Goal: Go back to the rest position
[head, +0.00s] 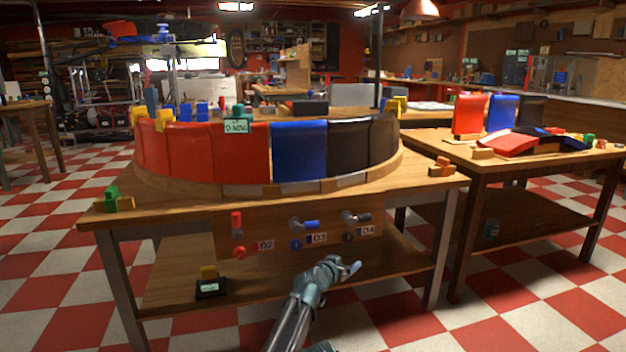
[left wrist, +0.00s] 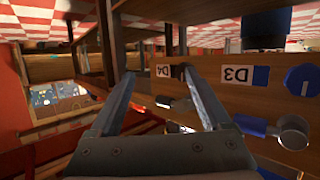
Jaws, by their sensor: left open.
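My left gripper (head: 346,268) is in front of the main wooden table (head: 425,187), below its top and near the front panel. In the left wrist view its two fingers (left wrist: 152,68) stand apart with nothing between them. On the panel are a red handle (head: 237,219), a blue handle (head: 305,223) and a dark handle (head: 355,217), beside labels D2, D3 and D4. The blue handle also shows in the left wrist view (left wrist: 250,125), to the right of the fingers. I see no contact with it. My right gripper is not in view.
A ring of red, blue and black panels (head: 298,150) stands on the main table. A second table (head: 420,140) at the right holds more coloured panels. Checkered floor is open in front.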

